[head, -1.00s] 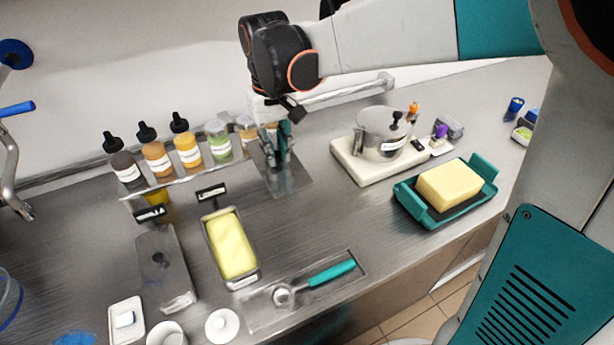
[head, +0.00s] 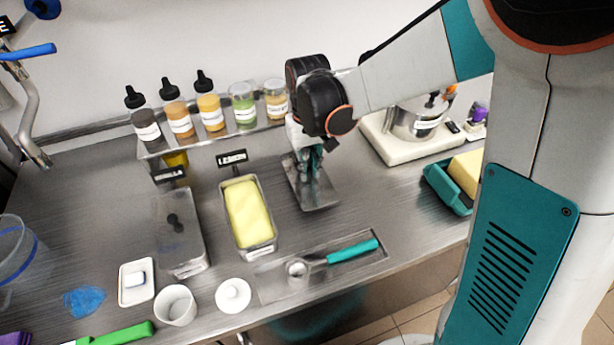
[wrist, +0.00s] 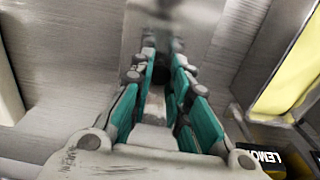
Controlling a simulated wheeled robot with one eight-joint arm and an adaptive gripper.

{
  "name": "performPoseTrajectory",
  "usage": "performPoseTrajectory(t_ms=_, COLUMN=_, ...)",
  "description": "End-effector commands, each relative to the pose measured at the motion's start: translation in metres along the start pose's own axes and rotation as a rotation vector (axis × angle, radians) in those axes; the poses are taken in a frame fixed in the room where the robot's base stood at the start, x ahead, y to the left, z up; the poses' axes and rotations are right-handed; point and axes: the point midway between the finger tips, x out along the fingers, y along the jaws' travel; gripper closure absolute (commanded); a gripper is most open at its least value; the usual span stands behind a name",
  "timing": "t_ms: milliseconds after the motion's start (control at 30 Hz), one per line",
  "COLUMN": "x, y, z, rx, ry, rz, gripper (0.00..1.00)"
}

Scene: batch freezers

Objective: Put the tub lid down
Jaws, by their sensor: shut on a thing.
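The tub lid (head: 322,195) is a flat grey metal plate to the right of the open lemon tub (head: 228,232). It also shows in the wrist view (wrist: 205,25). My gripper (head: 312,168) points down over the lid and is shut on its dark knob, which shows between the green fingers in the wrist view (wrist: 161,76). The lid looks low and about level; I cannot tell whether it touches the counter. The lemon tub holds yellow ice cream. A second tub (head: 183,250), by the vanilla sign, has its lid on.
A shelf of bottles and jars (head: 215,134) stands behind. A scoop with a teal handle (head: 350,251) lies on a tray in front. A pot (head: 418,122) on a white base and a teal holder (head: 442,187) with a yellow block are at right. Bare counter (head: 375,205) lies right of the lid.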

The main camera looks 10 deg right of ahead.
Motion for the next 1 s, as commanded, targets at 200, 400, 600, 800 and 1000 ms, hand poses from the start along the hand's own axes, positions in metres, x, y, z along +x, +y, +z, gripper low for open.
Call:
performPoseTrajectory(t_ms=200, x=0.024, y=0.000, z=0.000, rx=0.000, ry=0.000, rz=0.000, gripper=1.00)
performPoseTrajectory(t_ms=400, x=0.044, y=0.000, z=0.000, rx=0.000, ry=0.000, rz=0.000, gripper=1.00)
performPoseTrajectory(t_ms=600, x=0.042, y=0.000, z=0.000, rx=0.000, ry=0.000, rz=0.000, gripper=1.00)
performPoseTrajectory(t_ms=800, x=0.045, y=0.000, z=0.000, rx=0.000, ry=0.000, rz=0.000, gripper=0.72)
performPoseTrajectory(t_ms=1000, x=0.045, y=0.000, z=0.000, rx=0.000, ry=0.000, rz=0.000, gripper=0.63)
